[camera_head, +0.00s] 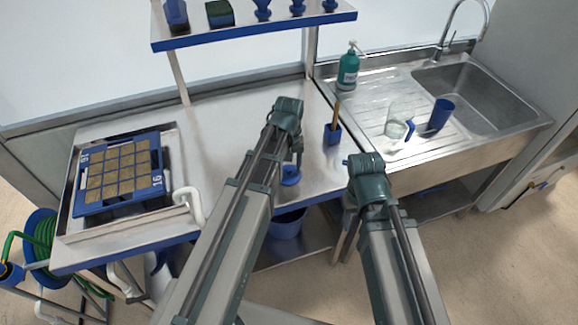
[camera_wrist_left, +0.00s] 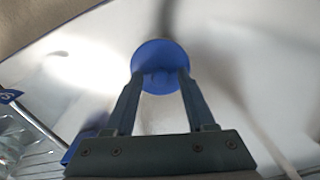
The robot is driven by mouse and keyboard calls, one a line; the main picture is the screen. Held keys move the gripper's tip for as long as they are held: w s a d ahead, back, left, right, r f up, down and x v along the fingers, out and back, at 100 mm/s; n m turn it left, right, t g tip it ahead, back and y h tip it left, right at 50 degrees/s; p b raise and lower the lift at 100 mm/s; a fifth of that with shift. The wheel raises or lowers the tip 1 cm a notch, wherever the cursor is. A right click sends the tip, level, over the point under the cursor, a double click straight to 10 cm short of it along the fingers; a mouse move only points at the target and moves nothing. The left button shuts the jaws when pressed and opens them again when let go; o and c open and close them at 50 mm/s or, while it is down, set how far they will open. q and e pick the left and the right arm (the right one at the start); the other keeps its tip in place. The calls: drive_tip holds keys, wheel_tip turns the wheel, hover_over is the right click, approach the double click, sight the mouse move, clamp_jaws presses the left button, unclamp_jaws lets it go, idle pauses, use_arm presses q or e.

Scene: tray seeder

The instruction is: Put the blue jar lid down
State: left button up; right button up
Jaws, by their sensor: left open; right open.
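The blue jar lid (camera_head: 291,179) is a small round blue piece on the steel bench, near its front edge. In the left wrist view the lid (camera_wrist_left: 160,56) shows as a blue disc at the tips of the two fingers. My left gripper (camera_head: 293,163) points down at the lid with its fingers (camera_wrist_left: 159,84) apart. Whether the fingers touch the lid is unclear. My right gripper (camera_head: 350,198) is near the bench's front right corner, mostly hidden by my own arm, with nothing visible in it.
A blue seed tray (camera_head: 78,198) lies at the bench's left. A blue cup with a wooden-handled tool (camera_head: 333,134) stands right of the lid. A green pump bottle (camera_head: 348,72), glass jar (camera_head: 397,118) and blue cup (camera_head: 440,114) stand by the sink. The bench's middle is clear.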

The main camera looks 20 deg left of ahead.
sight(289, 169)
use_arm(q)
wheel_tip(289, 169, up, 12)
drive_tip(key=r+p, duration=0.1)
drive_tip(key=p, duration=1.1)
drive_tip(key=s+d+m+y, duration=0.1)
drive_tip(key=s+d+m, duration=0.6)
drive_tip(key=s+d, duration=0.3)
drive_tip(key=s, duration=0.4)
drive_tip(key=shift+s+d+f+m, duration=0.15)
drive_tip(key=shift+d+f+m, duration=0.1)
drive_tip(key=shift+m, duration=0.05)
use_arm(e)
wheel_tip(289, 169, up, 12)
drive_tip(key=shift+r, duration=0.15)
use_arm(q)
drive_tip(key=shift+f, duration=0.1)
